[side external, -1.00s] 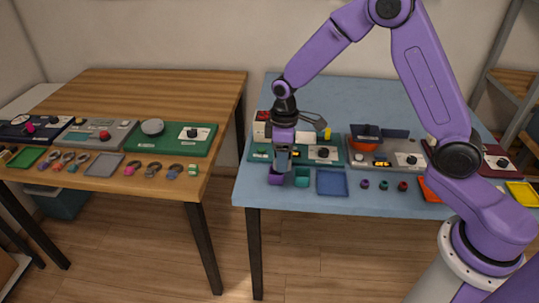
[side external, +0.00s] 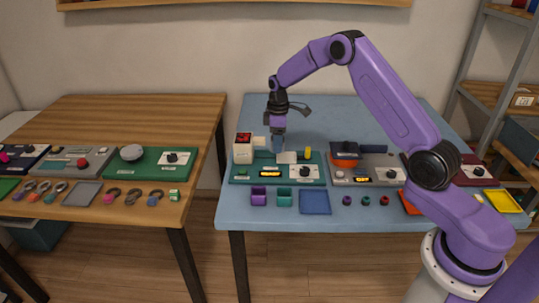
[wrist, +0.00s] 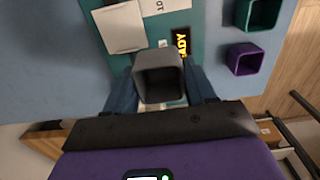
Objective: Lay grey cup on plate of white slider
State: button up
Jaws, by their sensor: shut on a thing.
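The grey cup (wrist: 158,77) is between the fingers of my gripper (wrist: 162,88) in the wrist view, its square opening facing the camera. My gripper (side external: 279,150) is shut on it, above the teal panel in the side view; the cup cannot be clearly told from the fingers there. A flat white plate (side external: 287,157) lies on the panel just right of the fingertips. It also shows in the wrist view (wrist: 118,27), beyond the cup and to its upper left. The cup appears apart from the plate; its exact height is unclear.
A white box with a red top (side external: 243,148) stands at the panel's left. The panel has a lit yellow display (side external: 270,173) and a black knob (side external: 305,172). A purple cup (side external: 259,197), a teal cup (side external: 284,198) and a blue tray (side external: 315,202) are in front.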

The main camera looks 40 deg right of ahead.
send_near(286, 157)
jog(key=shift+a+f, duration=0.1)
jog(key=shift+a, duration=0.15)
jog(key=shift+d+f, duration=0.25)
jog(key=shift+d, duration=0.1)
jog(key=shift+f, duration=2.5)
jog(key=shift+f, duration=0.3)
jog(key=o, duration=1.1)
